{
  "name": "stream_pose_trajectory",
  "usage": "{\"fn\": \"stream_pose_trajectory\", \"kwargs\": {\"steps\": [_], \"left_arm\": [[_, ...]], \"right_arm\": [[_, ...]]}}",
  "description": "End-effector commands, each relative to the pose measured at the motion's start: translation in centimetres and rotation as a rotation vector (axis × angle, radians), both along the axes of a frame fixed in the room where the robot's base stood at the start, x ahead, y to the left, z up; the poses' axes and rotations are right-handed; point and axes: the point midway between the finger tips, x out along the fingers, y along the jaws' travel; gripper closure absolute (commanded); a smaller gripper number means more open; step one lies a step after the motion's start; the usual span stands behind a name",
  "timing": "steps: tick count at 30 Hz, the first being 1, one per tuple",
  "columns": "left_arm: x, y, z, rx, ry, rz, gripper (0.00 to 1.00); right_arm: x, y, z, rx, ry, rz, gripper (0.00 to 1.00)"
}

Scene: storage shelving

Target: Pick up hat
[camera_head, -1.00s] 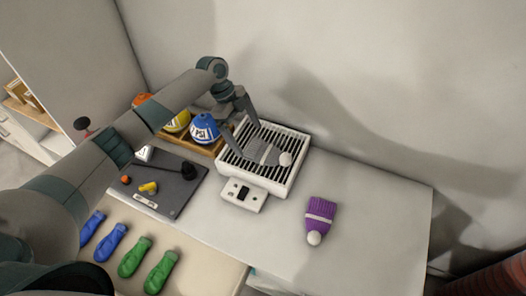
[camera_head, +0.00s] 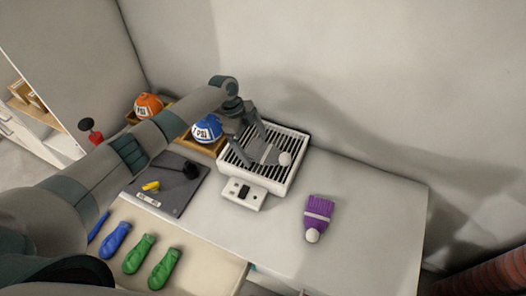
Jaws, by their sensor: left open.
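A grey knit hat with a white pompom (camera_head: 268,153) lies on the slatted top of a white tray-like device (camera_head: 242,180). A purple knit hat (camera_head: 319,209) with a pale band and pompom lies on the bare table to the right. A blue cap (camera_head: 207,129) and an orange cap (camera_head: 149,105) sit at the back left. My left gripper (camera_head: 250,146) is open above the slatted device, close to the grey hat. Whether it touches the hat I cannot tell. My right gripper does not show.
A dark board (camera_head: 172,193) with a black knob and a yellow piece lies left of the device. Blue and green gloves (camera_head: 138,254) lie in front on a beige surface. The white table (camera_head: 370,215) is clear around the purple hat. A wall stands behind.

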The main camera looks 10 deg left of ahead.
Motion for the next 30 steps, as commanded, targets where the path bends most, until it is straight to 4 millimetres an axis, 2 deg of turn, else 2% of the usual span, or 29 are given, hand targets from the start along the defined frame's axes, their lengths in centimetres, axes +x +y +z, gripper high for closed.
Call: {"fn": "stream_pose_trajectory", "kwargs": {"steps": [6, 12, 23, 30], "left_arm": [[0.0, 0.0, 0.0, 0.000, 0.000, 0.000, 0.06], [0.0, 0.0, 0.1, 0.000, 0.000, 0.000, 0.51], [0.1, 0.0, 0.2, 0.000, -0.001, 0.000, 0.51], [0.1, 0.1, 1.7, 0.000, -0.004, -0.001, 0.51]], "right_arm": [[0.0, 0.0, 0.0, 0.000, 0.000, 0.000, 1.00], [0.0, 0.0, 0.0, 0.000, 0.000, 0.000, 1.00], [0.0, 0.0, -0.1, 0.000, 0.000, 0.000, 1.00], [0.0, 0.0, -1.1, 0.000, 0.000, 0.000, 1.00]]}}
